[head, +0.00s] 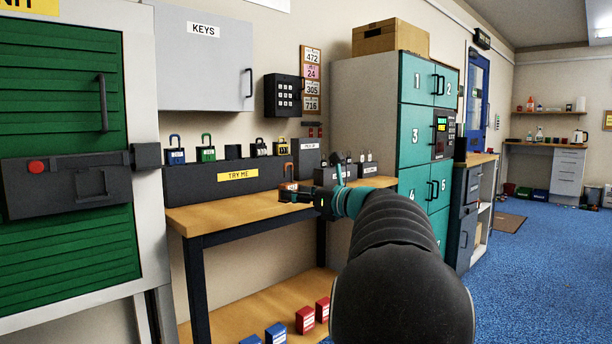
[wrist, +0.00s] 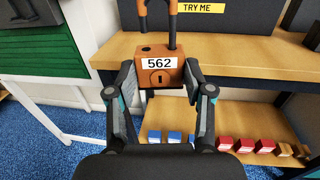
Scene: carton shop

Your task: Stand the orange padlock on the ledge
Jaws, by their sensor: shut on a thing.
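The orange padlock (wrist: 160,82) is upright in the wrist view, with a white 562 label and a keyhole on its front. One shackle leg ends above a hole in the body, so the shackle looks open; its top is cut off. My gripper (wrist: 161,76) is shut on the padlock's sides. In the head view my gripper (head: 298,194) holds the padlock (head: 289,186) over or near the bench's front edge, in front of the dark ledge with the yellow TRY ME sign (head: 200,186). Part of this ledge also shows in the wrist view (wrist: 245,24).
Blue (head: 175,156), green (head: 207,154) and dark padlocks stand along the ledge top. Small dark boxes (head: 370,171) stand to its right. The wooden bench top (head: 225,215) is mostly bare. Red (head: 305,320) and blue blocks lie on the lower shelf.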

